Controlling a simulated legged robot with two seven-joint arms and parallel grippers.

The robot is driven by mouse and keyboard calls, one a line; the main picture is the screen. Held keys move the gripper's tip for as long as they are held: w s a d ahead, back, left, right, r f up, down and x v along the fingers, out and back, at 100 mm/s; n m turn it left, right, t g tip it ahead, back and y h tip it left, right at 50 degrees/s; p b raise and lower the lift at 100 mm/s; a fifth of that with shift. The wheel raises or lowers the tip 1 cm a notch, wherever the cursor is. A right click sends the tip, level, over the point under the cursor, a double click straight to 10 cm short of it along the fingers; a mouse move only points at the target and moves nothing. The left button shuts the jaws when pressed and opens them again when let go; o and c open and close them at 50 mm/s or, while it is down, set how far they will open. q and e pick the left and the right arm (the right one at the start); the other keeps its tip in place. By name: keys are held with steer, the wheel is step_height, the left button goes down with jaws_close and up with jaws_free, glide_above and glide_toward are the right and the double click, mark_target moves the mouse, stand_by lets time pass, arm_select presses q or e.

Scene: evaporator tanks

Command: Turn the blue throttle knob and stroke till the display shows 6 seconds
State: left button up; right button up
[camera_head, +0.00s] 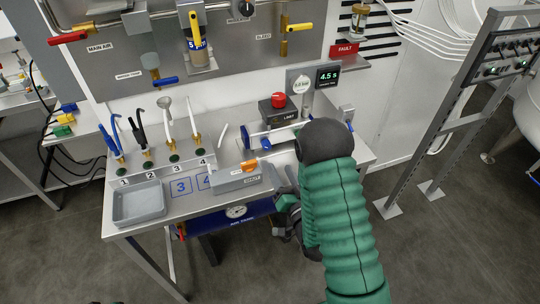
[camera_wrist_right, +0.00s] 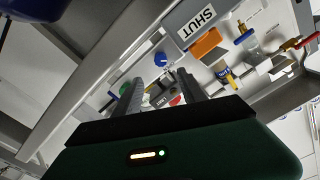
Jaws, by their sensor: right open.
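The display (camera_head: 328,76) at the back right of the bench reads 4.5 s. A cylinder (camera_head: 283,132) with blue ends lies across the bench below it, and a small blue part (camera_head: 266,144) shows at its front. In the right wrist view a round blue knob (camera_wrist_right: 160,59) shows beyond the fingertips; I cannot tell whether it is the throttle knob. My right gripper (camera_head: 284,207) is low at the bench's front edge, apart from the cylinder. Its two fingers (camera_wrist_right: 157,86) are spread with nothing between them. My right forearm hides the bench's right part. My left gripper is out of view.
A grey box with an orange lever (camera_head: 249,165) stands at the bench's front edge, near my right gripper. A red button (camera_head: 278,100) sits on a dark box behind the cylinder. A blue air tank (camera_head: 255,211) is under the bench. A grey tray (camera_head: 139,203) stands left.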

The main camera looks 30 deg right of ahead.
mark_target(269, 148)
steer(key=w+b, duration=0.1)
steer(key=b, duration=0.1)
steer(key=w+b, duration=0.2)
steer(key=b, duration=0.1)
steer(key=w+f+b, duration=0.1)
steer(key=b, duration=0.1)
steer(key=shift+w+d, duration=0.3)
steer(key=shift+w+d+r+p, duration=0.1)
steer(key=shift+w+r+p, duration=0.2)
steer(key=shift+w, duration=0.2)
steer(key=shift+w+r+p, duration=0.2)
steer(key=shift+w+p, duration=0.1)
steer(key=shift+w, duration=0.15)
steer(key=x, duration=0.2)
steer(key=shift+w+d, duration=0.15)
steer(key=shift+w, duration=0.25)
steer(key=shift+w+d+f, duration=0.15)
steer(key=shift+w+d, duration=0.15)
steer(key=shift+w, duration=0.1)
steer(key=shift+a, duration=0.15)
steer(key=c, duration=0.4)
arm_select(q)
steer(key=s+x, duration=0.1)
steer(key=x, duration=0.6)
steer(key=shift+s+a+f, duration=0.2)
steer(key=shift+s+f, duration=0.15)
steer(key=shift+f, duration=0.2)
arm_select(e)
jaws_close()
